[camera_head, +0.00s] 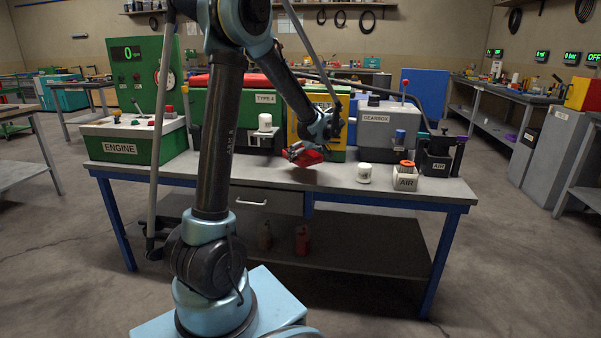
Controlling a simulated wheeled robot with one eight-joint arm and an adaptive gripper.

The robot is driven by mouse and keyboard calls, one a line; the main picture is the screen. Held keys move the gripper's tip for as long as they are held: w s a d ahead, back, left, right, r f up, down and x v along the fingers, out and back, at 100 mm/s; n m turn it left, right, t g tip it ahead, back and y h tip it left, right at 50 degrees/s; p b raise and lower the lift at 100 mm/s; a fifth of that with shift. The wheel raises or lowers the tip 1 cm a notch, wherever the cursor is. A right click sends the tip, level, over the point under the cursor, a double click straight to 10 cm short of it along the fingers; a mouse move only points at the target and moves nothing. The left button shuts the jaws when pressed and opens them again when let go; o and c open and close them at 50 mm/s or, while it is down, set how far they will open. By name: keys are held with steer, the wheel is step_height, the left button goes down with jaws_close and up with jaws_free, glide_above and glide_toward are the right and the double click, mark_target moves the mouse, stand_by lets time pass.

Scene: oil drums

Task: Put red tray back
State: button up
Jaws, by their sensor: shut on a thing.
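My gripper (296,152) is low over the workbench, in front of the yellow-fronted box (303,122). It is shut on a small red piece (310,158), which looks like the red tray. The red tray is tilted and close to the bench top; I cannot tell whether it touches it. My gripper and arm hide part of it. The yellow-fronted box is partly hidden behind my arm.

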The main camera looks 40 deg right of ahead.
steer(key=shift+f, duration=3.25)
steer(key=shift+f, duration=0.1)
steer(key=o, duration=0.8)
